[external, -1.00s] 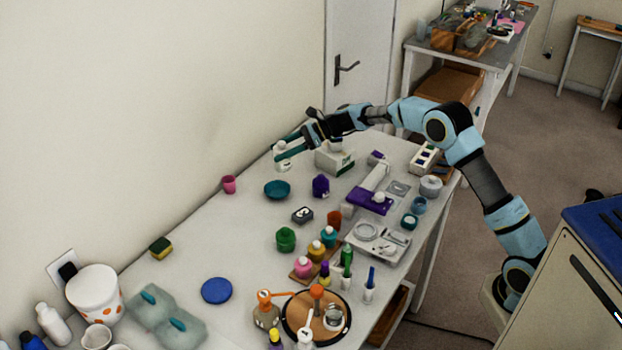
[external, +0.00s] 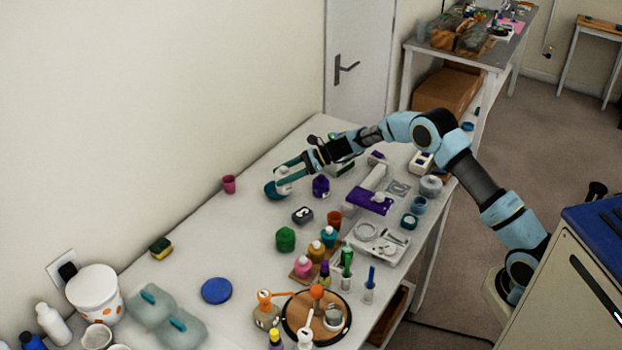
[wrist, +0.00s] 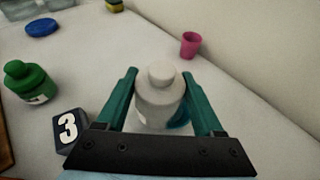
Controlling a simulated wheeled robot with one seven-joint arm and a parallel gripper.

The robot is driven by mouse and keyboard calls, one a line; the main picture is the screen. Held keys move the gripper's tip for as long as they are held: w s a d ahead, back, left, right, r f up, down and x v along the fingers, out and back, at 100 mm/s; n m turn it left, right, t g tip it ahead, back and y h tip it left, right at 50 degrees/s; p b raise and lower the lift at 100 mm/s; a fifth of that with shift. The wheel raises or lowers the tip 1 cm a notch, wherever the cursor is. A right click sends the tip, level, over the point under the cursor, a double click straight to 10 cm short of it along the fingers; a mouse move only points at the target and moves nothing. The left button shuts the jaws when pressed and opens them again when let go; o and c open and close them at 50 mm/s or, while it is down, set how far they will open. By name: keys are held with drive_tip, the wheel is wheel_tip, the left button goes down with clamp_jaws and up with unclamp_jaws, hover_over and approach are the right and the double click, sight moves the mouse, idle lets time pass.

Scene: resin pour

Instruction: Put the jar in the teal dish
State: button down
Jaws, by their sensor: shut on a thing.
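My gripper (external: 281,175) is shut on a white jar (wrist: 159,100), which stands upright between the teal fingers in the wrist view. In the external view the jar (external: 284,186) is at the teal dish (external: 270,190), covering the dish's right part. In the wrist view a blue-teal bit of the dish (wrist: 184,119) shows behind the jar's lower right side. I cannot tell whether the jar touches the dish or hangs above it.
A pink cup (external: 229,184) stands left of the dish near the wall. A purple jar (external: 320,186) and a dark block marked 3 (external: 302,215) are close on the right. A green jar (external: 286,239) stands nearer the front. The table left of these is mostly clear.

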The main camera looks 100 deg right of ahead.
drive_tip(key=shift+f, duration=0.15)
unclamp_jaws()
drive_tip(key=shift+s+r, duration=0.1)
drive_tip(key=shift+r, duration=0.15)
drive_tip(key=b+v, duration=0.3)
drive_tip(key=v, duration=0.8)
drive_tip(key=shift+s+r, duration=0.15)
drive_tip(key=shift+s, duration=0.2)
drive_tip(key=shift+w+a, duration=0.1)
